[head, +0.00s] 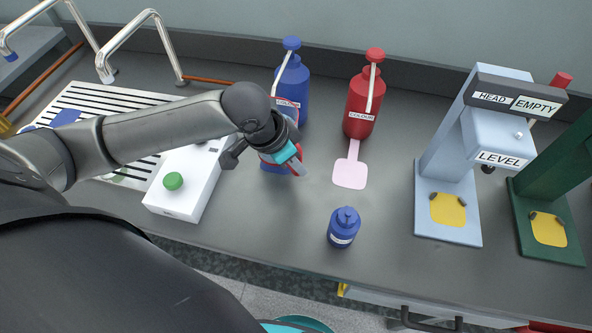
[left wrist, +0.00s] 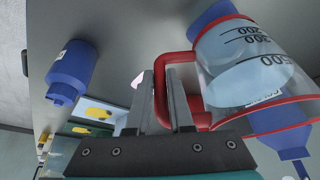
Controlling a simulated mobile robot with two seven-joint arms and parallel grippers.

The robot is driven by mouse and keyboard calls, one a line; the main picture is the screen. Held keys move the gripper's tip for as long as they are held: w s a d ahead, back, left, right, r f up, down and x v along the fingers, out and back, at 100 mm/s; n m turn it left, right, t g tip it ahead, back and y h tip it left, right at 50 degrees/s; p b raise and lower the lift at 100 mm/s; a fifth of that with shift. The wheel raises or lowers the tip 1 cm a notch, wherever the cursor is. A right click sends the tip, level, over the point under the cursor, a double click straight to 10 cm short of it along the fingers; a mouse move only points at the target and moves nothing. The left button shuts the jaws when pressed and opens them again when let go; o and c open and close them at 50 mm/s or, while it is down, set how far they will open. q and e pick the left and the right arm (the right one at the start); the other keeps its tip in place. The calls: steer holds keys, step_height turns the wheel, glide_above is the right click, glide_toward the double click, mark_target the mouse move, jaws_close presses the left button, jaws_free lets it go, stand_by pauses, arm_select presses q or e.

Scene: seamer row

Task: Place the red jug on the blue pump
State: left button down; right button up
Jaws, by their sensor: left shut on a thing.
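The red jug (left wrist: 245,72) is a clear measuring jug with a red rim, red handle and black volume marks. My left gripper (left wrist: 170,98) is shut on its handle. In the head view my left gripper (head: 298,165) hides most of the jug, with only bits of red showing. The blue pump (head: 291,88) is a blue bottle with a blue top and a "COLOUR" label, standing just behind the gripper. A blue patch shows below the gripper, in front of this pump. I cannot tell whether the jug touches anything under it. My right gripper is not in view.
The red pump (head: 364,102) stands to the right, with a pink plate (head: 350,173) in front. A small blue bottle (head: 344,227) stands nearer the front edge. A white box with a green button (head: 187,182) is left. The level stand (head: 448,200) and a green stand are right.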

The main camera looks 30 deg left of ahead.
mark_target(296, 174)
arm_select(q)
steer(key=shift+w+f+b, duration=0.2)
steer(key=shift+f+b, duration=0.45)
steer(key=shift+f, duration=1.1)
steer(key=c, duration=0.8)
jaws_free()
steer(key=shift+f, duration=0.1)
steer(key=p+v, duration=0.3)
steer(key=v, duration=0.9)
